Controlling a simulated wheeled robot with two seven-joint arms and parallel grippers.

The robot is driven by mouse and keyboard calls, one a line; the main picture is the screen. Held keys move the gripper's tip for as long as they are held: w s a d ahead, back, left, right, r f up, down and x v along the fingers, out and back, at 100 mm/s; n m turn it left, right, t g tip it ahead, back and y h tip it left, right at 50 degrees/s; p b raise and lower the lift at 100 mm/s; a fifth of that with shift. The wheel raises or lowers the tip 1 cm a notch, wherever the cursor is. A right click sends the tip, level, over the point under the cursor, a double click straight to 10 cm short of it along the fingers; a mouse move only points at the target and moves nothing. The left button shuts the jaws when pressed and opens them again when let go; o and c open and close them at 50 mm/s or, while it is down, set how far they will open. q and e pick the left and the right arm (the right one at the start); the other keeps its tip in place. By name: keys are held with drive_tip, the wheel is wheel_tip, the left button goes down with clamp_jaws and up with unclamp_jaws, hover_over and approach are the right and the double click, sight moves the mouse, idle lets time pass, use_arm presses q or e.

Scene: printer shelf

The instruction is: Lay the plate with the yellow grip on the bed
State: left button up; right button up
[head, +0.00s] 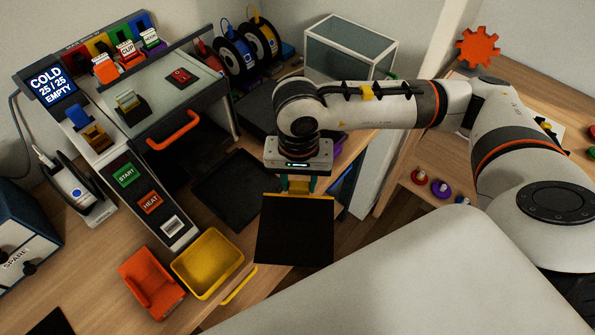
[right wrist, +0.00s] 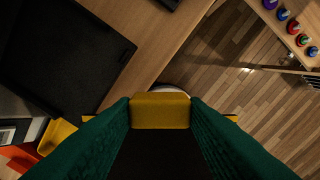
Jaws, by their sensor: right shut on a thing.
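A black flat plate (head: 293,232) with a yellow grip (head: 308,193) hangs from my right gripper (head: 298,186) in the head view, in front of the table's edge. In the right wrist view, the teal fingers of my right gripper (right wrist: 160,112) are shut on the yellow grip (right wrist: 160,108), and the black plate (right wrist: 160,155) extends below it. The printer (head: 127,133) stands at the left. Its inside, under the orange handle, is dark, so I cannot clearly make out the bed. My left gripper is not in view.
A dark flat panel (head: 238,190) lies on the table right of the printer. Spools (head: 235,52) and a glass-sided box (head: 348,45) are at the back.

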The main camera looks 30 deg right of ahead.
sight(298, 222)
drive_tip(key=m, duration=0.3)
drive_tip(key=s+a+m+p, duration=0.1)
drive_tip(key=m, duration=0.1)
drive_tip(key=shift+a+f+m, duration=0.1)
drive_tip(key=shift+f+m, duration=0.15)
drive_tip(key=shift+m, duration=0.05)
drive_tip(key=m, duration=0.2)
drive_tip(key=s+m, duration=0.1)
drive_tip(key=m, duration=0.1)
drive_tip(key=f+m+p, duration=0.1)
drive_tip(key=m, duration=0.1)
drive_tip(key=shift+s+a, duration=0.25)
drive_tip(key=shift+a, duration=0.05)
drive_tip(key=m, duration=0.2)
drive_tip(key=s+m, duration=0.1)
drive_tip(key=m, duration=0.1)
drive_tip(key=a+m+p, duration=0.1)
drive_tip(key=m, duration=0.1)
drive_tip(key=shift+s+f+m, duration=0.25)
drive_tip(key=shift+f+m, duration=0.05)
drive_tip(key=m, duration=0.1)
drive_tip(key=s+m, duration=0.1)
drive_tip(key=m, duration=0.1)
drive_tip(key=shift+a+f+m+p, duration=0.15)
drive_tip(key=shift+m+p, duration=0.15)
drive_tip(key=m, duration=0.3)
drive_tip(key=shift+s+a+f+m, duration=0.25)
drive_tip(key=shift+s+m, duration=0.05)
drive_tip(key=shift+s, duration=0.1)
